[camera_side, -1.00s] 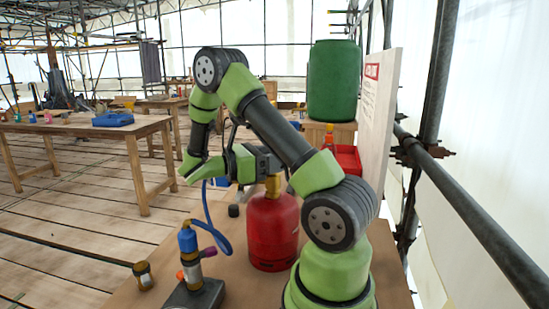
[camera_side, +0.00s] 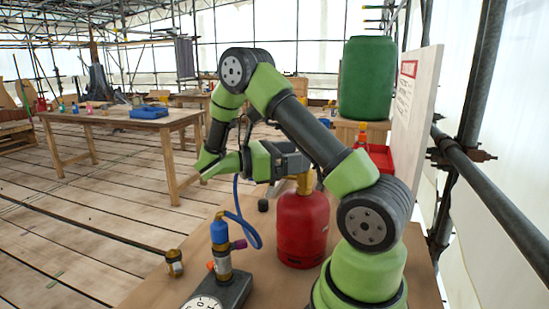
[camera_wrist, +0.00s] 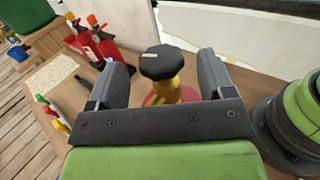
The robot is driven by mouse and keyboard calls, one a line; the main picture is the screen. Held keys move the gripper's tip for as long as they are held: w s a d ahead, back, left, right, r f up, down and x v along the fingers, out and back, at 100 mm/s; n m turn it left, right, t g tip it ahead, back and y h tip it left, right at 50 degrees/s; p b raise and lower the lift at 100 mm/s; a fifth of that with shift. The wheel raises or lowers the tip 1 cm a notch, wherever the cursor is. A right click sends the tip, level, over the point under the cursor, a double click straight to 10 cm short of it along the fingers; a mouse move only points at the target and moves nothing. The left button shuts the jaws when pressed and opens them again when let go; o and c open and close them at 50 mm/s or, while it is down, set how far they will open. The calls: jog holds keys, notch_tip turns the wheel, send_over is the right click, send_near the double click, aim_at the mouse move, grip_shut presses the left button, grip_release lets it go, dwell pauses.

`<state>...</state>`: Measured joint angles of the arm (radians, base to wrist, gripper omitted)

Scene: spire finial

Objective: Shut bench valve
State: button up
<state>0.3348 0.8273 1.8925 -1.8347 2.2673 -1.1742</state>
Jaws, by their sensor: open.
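The valve shows in the wrist view as a black faceted knob (camera_wrist: 161,62) on a brass stem (camera_wrist: 172,91). In the side view its brass body (camera_side: 305,182) stands upright on a red gas cylinder (camera_side: 303,228); the knob is hidden there by my gripper. My gripper (camera_wrist: 162,66) is open, one finger on each side of the knob in the wrist view, with a gap showing on both sides. In the side view my gripper (camera_side: 305,162) is level with the cylinder's top. I cannot tell whether the fingers are at the knob's exact height.
A blue-topped torch (camera_side: 220,232) with a blue hose stands on a gauge base (camera_side: 217,294) at the bench front. A small brass fitting (camera_side: 174,262) is to its left. Red bottles (camera_wrist: 104,45) and a green drum (camera_side: 367,78) stand behind. A sign board (camera_side: 415,115) edges the right.

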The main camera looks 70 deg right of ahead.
jog(key=v, duration=0.6)
jog(key=shift+w+a, duration=0.15)
jog(key=shift+w, duration=0.05)
jog(key=shift+a, duration=0.1)
jog(key=s+a+n+t+h, duration=0.3)
jog(key=s+n+t+h, duration=0.1)
jog(key=n+t+h, duration=0.25)
jog(key=shift+m+t+y, duration=0.25)
jog(key=shift+t+y, duration=0.1)
jog(key=shift+t, duration=0.1)
jog(key=x, duration=0.9)
jog(key=shift+s+d+f, duration=0.1)
jog(key=shift+d+f, duration=0.05)
jog(key=shift+d, duration=0.15)
jog(key=c, duration=0.9)
jog(key=shift+g, duration=0.3)
